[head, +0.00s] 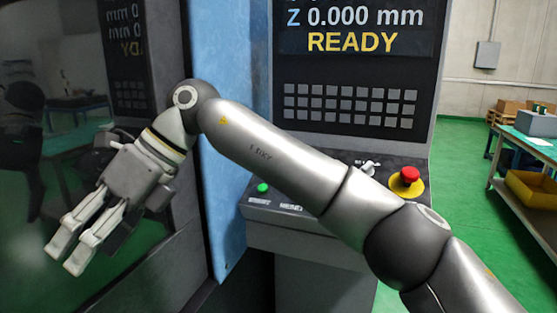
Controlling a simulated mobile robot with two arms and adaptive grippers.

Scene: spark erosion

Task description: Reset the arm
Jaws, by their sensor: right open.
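My right arm reaches in from the lower right, across the front of the machine's control panel, and bends down at the wrist. My right gripper (68,252) is at the left of the view, in front of a dark glossy machine door (60,200). Its two fingers are apart with nothing between them. I cannot tell whether it touches the door. My left gripper is not in view.
The control cabinet has a screen (352,28) showing "Z 0.000 mm READY", a keypad (348,106), a green button (263,188) and a red emergency stop (408,180). A workbench (545,150) with a yellow bin (532,189) stands at right. Green floor is clear between.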

